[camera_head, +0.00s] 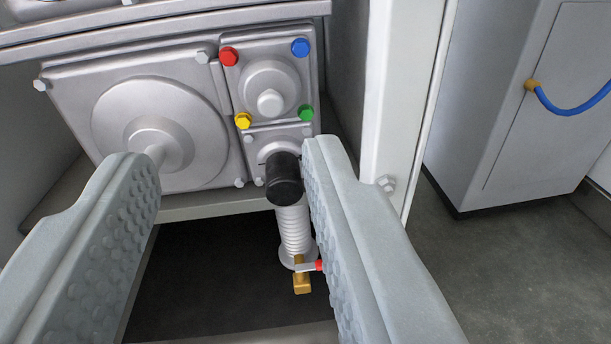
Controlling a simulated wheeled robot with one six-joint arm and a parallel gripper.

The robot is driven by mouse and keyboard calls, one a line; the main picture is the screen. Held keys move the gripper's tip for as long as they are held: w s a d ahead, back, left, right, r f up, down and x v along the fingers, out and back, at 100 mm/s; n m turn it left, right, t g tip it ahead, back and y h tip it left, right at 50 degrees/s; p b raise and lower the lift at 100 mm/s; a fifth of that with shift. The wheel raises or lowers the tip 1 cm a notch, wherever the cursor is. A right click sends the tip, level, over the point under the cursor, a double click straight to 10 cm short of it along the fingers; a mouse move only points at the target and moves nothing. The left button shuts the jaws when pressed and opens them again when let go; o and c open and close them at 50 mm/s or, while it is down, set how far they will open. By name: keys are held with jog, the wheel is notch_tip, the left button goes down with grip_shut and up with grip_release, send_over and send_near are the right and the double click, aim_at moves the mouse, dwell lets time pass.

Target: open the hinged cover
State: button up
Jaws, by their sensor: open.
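A grey metal housing hangs under a ledge ahead. Its large left panel (75,85) carries a round raised disc with a central stub (150,133); this looks like the cover, but I cannot make out a hinge. A smaller panel (285,55) to its right has red, blue, yellow and green bolts at its corners. My gripper (228,160) is open and empty, its two grey padded fingers spread in front of the housing. The left fingertip overlaps the panel's lower left in the picture. The right fingertip is beside a black cylindrical cap (284,180); I cannot tell if they touch.
A white ribbed hose (293,228) runs down from the black cap to a brass valve (302,284) with a red-tipped lever. A white post (388,100) stands close right of my right finger. Beyond it are a grey cabinet (490,110) with a blue hose and open floor.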

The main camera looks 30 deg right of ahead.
send_near(271, 105)
jog(key=shift+n+h, duration=0.3)
jog(key=shift+h, duration=0.1)
jog(key=x, duration=0.8)
jog(key=shift+w+a+f, duration=0.15)
grip_shut()
